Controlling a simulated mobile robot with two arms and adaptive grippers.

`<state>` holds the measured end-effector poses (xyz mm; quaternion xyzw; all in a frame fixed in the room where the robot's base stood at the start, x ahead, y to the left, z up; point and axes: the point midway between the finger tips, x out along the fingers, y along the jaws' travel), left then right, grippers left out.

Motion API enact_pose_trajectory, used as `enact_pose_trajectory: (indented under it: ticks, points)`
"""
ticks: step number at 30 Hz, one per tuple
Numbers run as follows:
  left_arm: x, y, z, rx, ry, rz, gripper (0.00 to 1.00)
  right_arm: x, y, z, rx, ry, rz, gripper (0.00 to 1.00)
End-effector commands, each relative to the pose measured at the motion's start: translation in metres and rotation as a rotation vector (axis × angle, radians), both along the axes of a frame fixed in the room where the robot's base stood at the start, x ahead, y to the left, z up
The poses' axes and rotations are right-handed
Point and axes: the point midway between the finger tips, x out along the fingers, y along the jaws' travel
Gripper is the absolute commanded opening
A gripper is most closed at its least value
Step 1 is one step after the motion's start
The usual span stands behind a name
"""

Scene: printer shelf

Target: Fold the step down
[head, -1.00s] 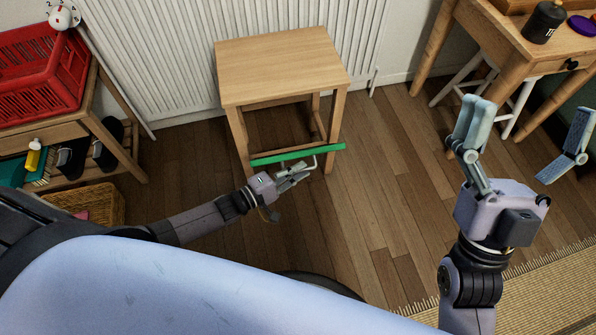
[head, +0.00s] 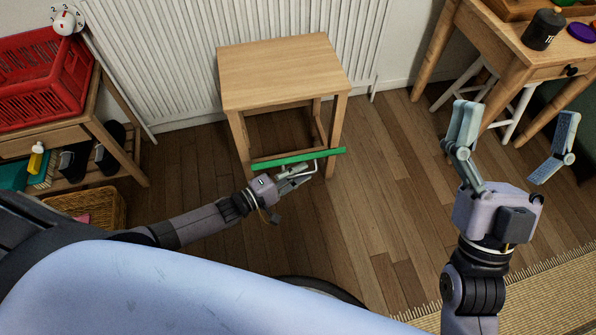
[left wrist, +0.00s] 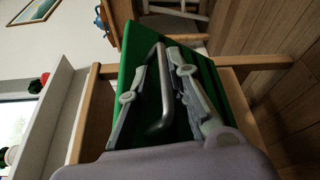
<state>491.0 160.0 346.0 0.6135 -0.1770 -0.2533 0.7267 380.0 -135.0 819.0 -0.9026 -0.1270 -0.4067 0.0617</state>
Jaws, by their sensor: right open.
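A wooden step stool (head: 283,68) stands against the radiator. Its green step (head: 300,157) shows as a narrow strip across the stool's front, and a bent metal handle (head: 314,166) is on it. My left gripper (head: 296,180) is at this handle. In the left wrist view the green panel (left wrist: 222,80) fills the middle, and the handle (left wrist: 166,90) lies between my two fingers, close to their tips. I cannot tell whether the fingers press on it. My right gripper (head: 512,140) is open and empty, raised over the floor at the right, away from the stool.
A wooden side table (head: 50,140) with a red crate (head: 45,85) stands at the left, above a wicker basket (head: 90,207). A desk (head: 500,55) with a black canister (head: 542,29) stands at the right. Floor right of the stool is clear, with a straw mat (head: 540,290) at lower right.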

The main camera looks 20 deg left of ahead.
Motion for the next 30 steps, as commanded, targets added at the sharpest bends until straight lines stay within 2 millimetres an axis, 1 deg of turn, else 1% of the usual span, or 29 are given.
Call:
enact_pose_trajectory:
  ticks: [5, 8, 11, 18, 21, 26, 30]
  points:
    - [-0.001, 0.001, 0.0, 0.001, 0.001, 0.001, 0.17, 0.0, 0.0, 0.0, 0.001, -0.002, 0.001, 0.91]
    - [-0.007, 0.006, -0.001, 0.003, 0.002, 0.001, 0.17, 0.0, 0.0, 0.0, 0.0, -0.001, 0.001, 0.91]
    - [-0.02, 0.015, 0.0, 0.003, 0.003, 0.0, 0.17, 0.0, 0.0, 0.0, 0.001, -0.001, 0.001, 0.91]
    - [-0.063, 0.045, 0.002, 0.004, 0.005, 0.0, 0.17, 0.0, 0.0, 0.0, 0.001, -0.001, 0.001, 0.91]
    - [-0.077, 0.056, 0.004, 0.002, 0.003, -0.001, 0.17, 0.0, 0.0, 0.0, 0.001, -0.001, 0.001, 0.91]
    - [-0.092, 0.067, 0.005, 0.003, 0.002, 0.0, 0.17, 0.0, 0.0, 0.0, 0.001, -0.001, 0.001, 0.91]
    - [-0.097, 0.07, 0.007, -0.001, -0.001, 0.0, 0.17, 0.0, 0.0, 0.0, 0.0, -0.001, 0.0, 0.91]
